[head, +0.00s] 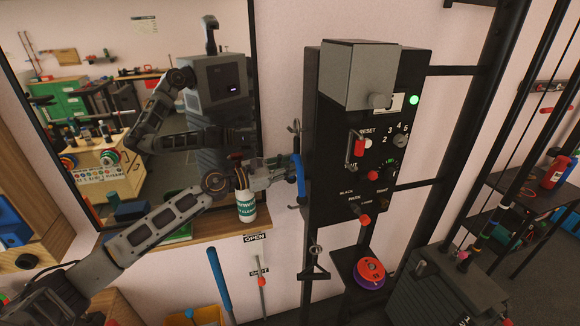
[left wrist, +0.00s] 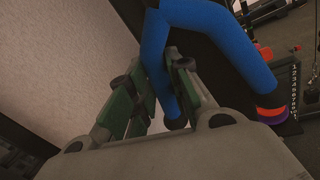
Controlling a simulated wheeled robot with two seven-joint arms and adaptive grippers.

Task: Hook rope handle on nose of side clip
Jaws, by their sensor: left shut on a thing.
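In the left wrist view, one leg of the blue handle (left wrist: 240,58) runs free to the right, and the other passes between the green-padded fingers of my left gripper (left wrist: 160,85). A small metal clip (head: 295,128) stands out from the panel's left side, above the gripper. Its nose is too small to make out clearly. My right gripper is not in view.
The black control panel (head: 345,200) has knobs and a red-handled lever. A green and white bottle (head: 246,206) stands on a wooden shelf (head: 205,234) just below my left wrist. A mirror (head: 65,110) behind shows my reflection. A purple and orange roll (head: 369,273) lies below the panel.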

